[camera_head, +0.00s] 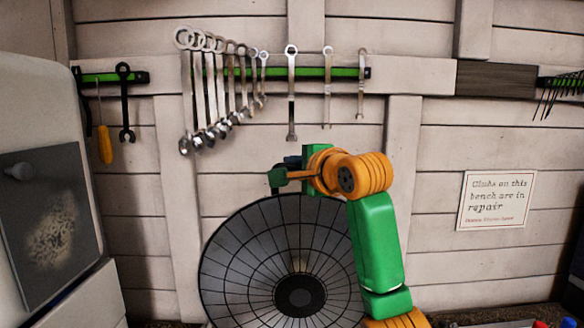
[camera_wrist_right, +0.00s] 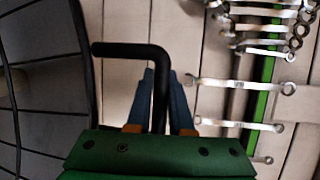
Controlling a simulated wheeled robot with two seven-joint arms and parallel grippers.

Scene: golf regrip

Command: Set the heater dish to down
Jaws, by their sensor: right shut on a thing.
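My right gripper (camera_head: 287,168) is at the top rim of the dish. In the wrist view its blue fingers (camera_wrist_right: 162,88) are shut on a black bent handle (camera_wrist_right: 125,49). My left gripper is not in view.
Several wrenches (camera_head: 210,100) hang on a green rail (camera_head: 345,73) above the dish. A paper sign (camera_head: 497,200) is on the plank wall at right. A pale cabinet with a dark panel (camera_head: 50,215) stands at left. The wall between dish and sign is bare.

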